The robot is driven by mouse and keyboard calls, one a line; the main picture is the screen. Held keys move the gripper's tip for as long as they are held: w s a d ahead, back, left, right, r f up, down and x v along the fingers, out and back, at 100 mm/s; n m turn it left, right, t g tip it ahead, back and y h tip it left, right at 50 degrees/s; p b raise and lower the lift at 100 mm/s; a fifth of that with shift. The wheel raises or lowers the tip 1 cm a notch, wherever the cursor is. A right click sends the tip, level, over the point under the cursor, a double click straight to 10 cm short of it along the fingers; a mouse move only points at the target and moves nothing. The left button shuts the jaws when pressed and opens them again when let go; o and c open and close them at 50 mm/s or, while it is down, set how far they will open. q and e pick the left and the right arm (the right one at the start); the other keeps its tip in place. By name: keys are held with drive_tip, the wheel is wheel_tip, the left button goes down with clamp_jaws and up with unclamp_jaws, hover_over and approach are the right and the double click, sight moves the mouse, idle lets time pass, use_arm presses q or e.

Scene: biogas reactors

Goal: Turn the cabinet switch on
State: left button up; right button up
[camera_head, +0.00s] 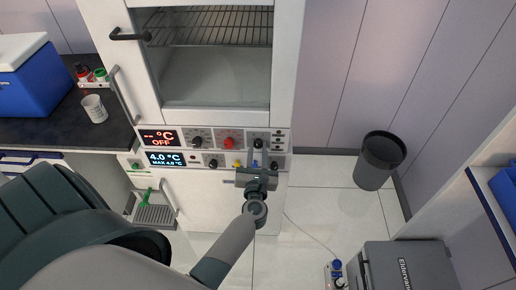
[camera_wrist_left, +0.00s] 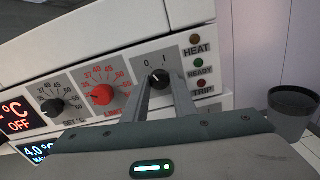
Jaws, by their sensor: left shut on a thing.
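The white cabinet (camera_head: 286,70) stands at the top middle of the head view, with a window and wire shelf. Its upper display (camera_head: 160,138) reads "-- °C OFF" in red. The black cabinet switch (camera_wrist_left: 160,78), marked 0 and 1, is at the right of the upper panel row; its exact pointer angle is hard to tell. My left gripper (camera_wrist_left: 161,88) is shut on the switch knob, one finger on each side. In the head view the left gripper (camera_head: 257,160) covers part of the panel below the switch. My right gripper is not in view.
A red knob (camera_wrist_left: 102,95) and another black knob (camera_wrist_left: 52,106) sit left of the switch. Heat, ready and trip lamps are at its right. The lower display (camera_head: 166,159) reads 4.0 °C. A dark bin (camera_head: 378,160) stands on the floor at right; a counter (camera_head: 60,125) is at left.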

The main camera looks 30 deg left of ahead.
use_arm(q)
drive_tip(key=m+p, duration=0.2)
drive_tip(key=m, duration=0.3)
drive_tip(key=shift+r+m+p, duration=0.1)
drive_tip(key=shift+m+p, duration=0.2)
drive_tip(key=shift+m, duration=0.1)
drive_tip(key=m+p, duration=0.1)
drive_tip(key=m, duration=0.3)
drive_tip(key=shift+m+p, duration=0.35)
drive_tip(key=shift+m, duration=0.05)
drive_tip(key=o, duration=1)
drive_tip(key=shift+o, duration=0.2)
drive_tip(key=shift+s, duration=0.1)
drive_tip(key=v, duration=1.2)
drive_tip(key=shift+a, duration=0.1)
